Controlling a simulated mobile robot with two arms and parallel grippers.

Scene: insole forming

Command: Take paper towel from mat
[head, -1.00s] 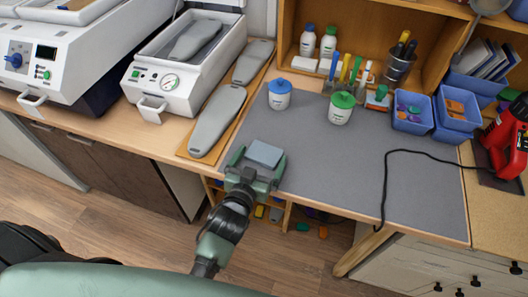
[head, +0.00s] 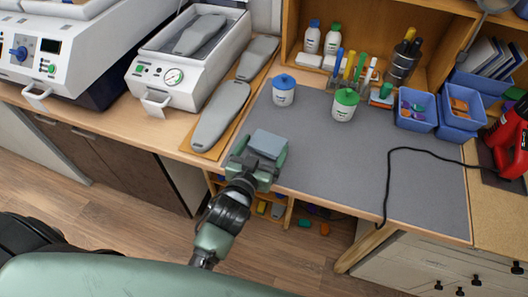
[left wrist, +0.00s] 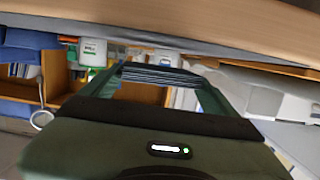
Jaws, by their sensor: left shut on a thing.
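The paper towel (head: 267,143) is a folded blue-grey square at the front left of the grey mat (head: 330,170) in the head view. My left gripper (head: 262,153) is shut on it, with one green finger at each side. In the left wrist view the towel (left wrist: 160,75) shows as a layered stack edge-on between the fingers of the left gripper (left wrist: 158,80). It looks held just clear of the mat, though the exact gap is hard to tell. My right gripper is not in view.
A blue-lidded jar (head: 283,90) and a green-lidded jar (head: 345,104) stand behind the towel. Grey insoles (head: 221,115) lie on a board to the left. A black cable (head: 389,185) crosses the mat's right part. The mat's middle is clear.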

